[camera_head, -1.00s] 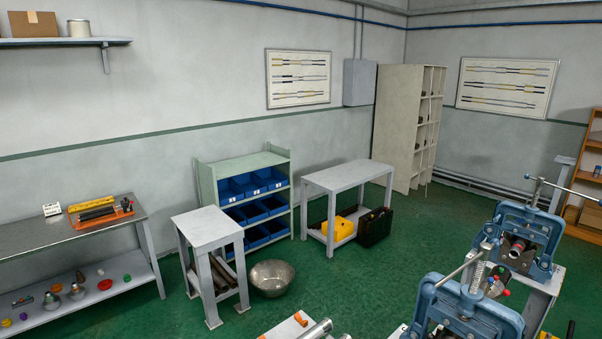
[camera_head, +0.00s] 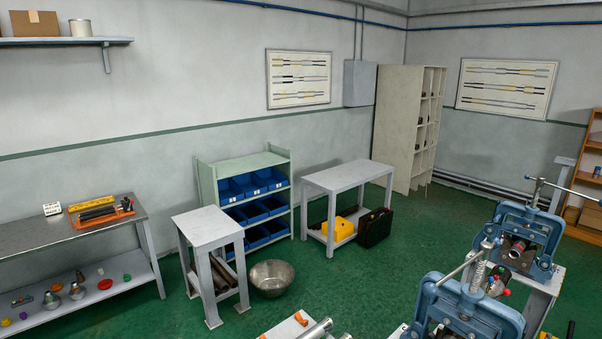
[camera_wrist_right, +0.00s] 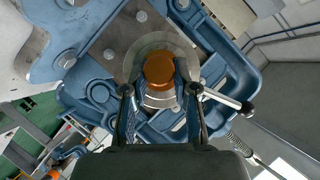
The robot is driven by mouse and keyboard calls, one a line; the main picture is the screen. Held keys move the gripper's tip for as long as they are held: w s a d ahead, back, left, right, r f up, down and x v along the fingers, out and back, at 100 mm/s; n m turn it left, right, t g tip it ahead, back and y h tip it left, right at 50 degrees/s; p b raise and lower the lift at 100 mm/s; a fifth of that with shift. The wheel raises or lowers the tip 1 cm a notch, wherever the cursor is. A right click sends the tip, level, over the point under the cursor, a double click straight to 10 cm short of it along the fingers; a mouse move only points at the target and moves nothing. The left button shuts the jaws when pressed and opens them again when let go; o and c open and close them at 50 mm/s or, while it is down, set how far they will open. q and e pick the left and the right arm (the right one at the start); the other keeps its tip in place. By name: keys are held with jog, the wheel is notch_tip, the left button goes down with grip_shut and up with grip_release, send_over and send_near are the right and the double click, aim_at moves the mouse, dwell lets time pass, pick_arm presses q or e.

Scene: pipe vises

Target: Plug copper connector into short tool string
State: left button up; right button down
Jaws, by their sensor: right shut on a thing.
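In the right wrist view my right gripper (camera_wrist_right: 160,92) is shut on a round orange-brown copper connector (camera_wrist_right: 159,69). Its two fingers stand on either side of the connector. The connector lies in front of a grey metal ring (camera_wrist_right: 158,101) in a blue vise (camera_wrist_right: 96,92); I cannot tell whether it is inserted or only in front. In the head view a short tool string with a reddish end (camera_head: 517,247) sits in the rear blue vise (camera_head: 527,236). My left gripper is not in view, and neither gripper shows in the head view.
A second blue vise (camera_head: 465,308) stands nearer, with handle bars sticking out. A small grey table (camera_head: 208,226), a metal bowl (camera_head: 271,277) and a blue-bin rack (camera_head: 243,155) stand mid-room. A bench (camera_head: 30,241) is at left. Green floor between them is clear.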

jog(key=shift+w+d+r, duration=0.15)
jog(key=shift+d, duration=0.05)
jog(key=c, duration=1)
grip_release()
jog(key=shift+o, duration=0.9)
jog(key=shift+w+d, duration=0.1)
jog(key=shift+w, duration=0.05)
jog(key=shift+w+d+f, duration=0.1)
jog(key=shift+w+f, duration=0.05)
jog(key=shift+f, duration=0.1)
